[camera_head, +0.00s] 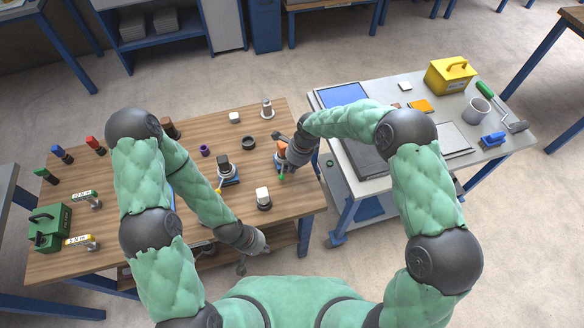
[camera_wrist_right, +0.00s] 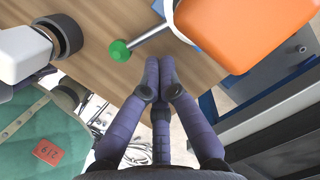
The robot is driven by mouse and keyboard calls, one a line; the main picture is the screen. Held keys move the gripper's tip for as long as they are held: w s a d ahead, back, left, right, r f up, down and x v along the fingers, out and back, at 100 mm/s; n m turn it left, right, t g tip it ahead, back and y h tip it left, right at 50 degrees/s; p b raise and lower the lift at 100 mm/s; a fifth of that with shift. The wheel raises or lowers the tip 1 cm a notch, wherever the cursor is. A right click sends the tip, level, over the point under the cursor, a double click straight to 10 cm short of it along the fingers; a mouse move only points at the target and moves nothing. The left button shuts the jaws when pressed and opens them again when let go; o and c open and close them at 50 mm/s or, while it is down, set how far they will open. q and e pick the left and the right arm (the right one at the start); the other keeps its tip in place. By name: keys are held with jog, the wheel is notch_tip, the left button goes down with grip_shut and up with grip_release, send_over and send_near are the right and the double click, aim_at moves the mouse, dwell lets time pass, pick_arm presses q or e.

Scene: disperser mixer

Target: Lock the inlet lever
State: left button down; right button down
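An orange device (camera_head: 281,152) stands on a blue base at the right edge of the wooden table. In the right wrist view its orange body (camera_wrist_right: 237,32) fills the top right. A metal lever with a green ball knob (camera_wrist_right: 119,51) sticks out from it to the left; the knob also shows in the head view (camera_head: 281,178). My right gripper (camera_wrist_right: 160,64) has its fingers together with nothing between them, below and right of the knob and apart from it. My left gripper (camera_head: 243,265) hangs at the table's front edge; its fingers are too small to read.
The wooden table (camera_head: 225,205) holds a white-topped part (camera_head: 263,196), a dark device on a blue base (camera_head: 226,172), a black ring (camera_head: 248,142) and a green box (camera_head: 48,228). A grey cart (camera_head: 465,95) stands right of the table, across a narrow gap.

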jog(key=d, duration=0.2)
jog(key=d+r, duration=0.1)
jog(key=d, duration=0.1)
jog(key=shift+d+p, duration=0.1)
jog(key=shift+p, duration=0.25)
pick_arm(q)
jog(key=shift+s+r+p, duration=0.25)
jog(key=shift+r+p, duration=0.1)
jog(key=shift+r, duration=0.15)
jog(key=shift+s+r+p, duration=0.25)
jog(key=shift+r+p, duration=0.05)
jog(key=shift+r, duration=0.2)
pick_arm(e)
jog(key=v, duration=0.9)
jog(key=shift+s+r, duration=0.2)
jog(key=shift+r, duration=0.15)
